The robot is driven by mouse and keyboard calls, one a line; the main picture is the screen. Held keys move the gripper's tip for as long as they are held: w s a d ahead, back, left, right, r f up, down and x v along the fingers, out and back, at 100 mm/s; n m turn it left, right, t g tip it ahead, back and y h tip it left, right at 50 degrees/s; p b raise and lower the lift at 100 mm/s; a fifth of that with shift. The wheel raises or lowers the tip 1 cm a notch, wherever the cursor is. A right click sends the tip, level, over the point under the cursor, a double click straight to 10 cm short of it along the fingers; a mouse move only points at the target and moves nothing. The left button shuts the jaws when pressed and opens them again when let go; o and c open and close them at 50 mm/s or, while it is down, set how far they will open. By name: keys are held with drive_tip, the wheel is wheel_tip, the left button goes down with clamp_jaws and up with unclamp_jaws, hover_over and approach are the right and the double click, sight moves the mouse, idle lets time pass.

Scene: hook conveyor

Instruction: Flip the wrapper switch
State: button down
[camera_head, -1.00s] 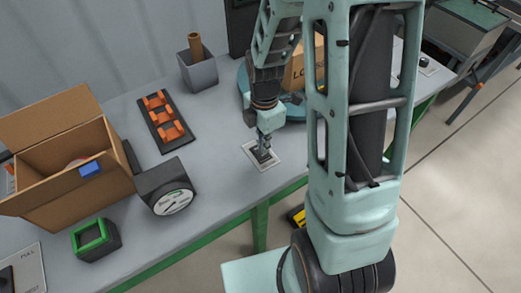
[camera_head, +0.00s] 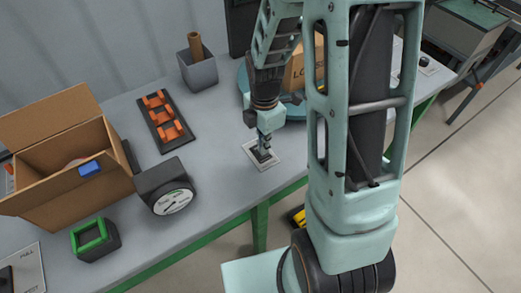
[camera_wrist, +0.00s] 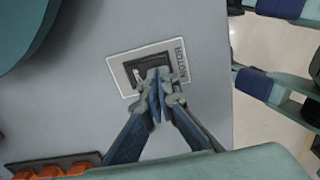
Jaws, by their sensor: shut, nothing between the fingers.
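A switch plate (camera_head: 275,157) lies flat on the grey table near its front edge. In the wrist view the pale plate (camera_wrist: 116,69) has a dark switch housing (camera_wrist: 137,66) in its middle and a label that seems to read MOTOR. My gripper (camera_head: 263,147) points down over the plate. In the wrist view its fingertips (camera_wrist: 158,78) are together, with nothing between them, and overlap the near side of the housing. They hide part of the switch. I cannot tell whether they touch it or which way it is set.
A teal turntable (camera_head: 243,82) with a cardboard box (camera_head: 297,72) stands behind the switch. A dial gauge (camera_head: 173,200), a black rack with orange hooks (camera_head: 164,128), an open carton (camera_head: 45,190) and a grey bin (camera_head: 198,72) stand to the left. Bare table surrounds the plate.

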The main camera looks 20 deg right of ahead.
drive_tip(key=shift+f+b, duration=0.75)
drive_tip(key=shift+f, duration=0.25)
drive_tip(key=shift+r, duration=0.15)
drive_tip(key=shift+r+p, duration=2.9)
drive_tip(key=shift+r, duration=0.55)
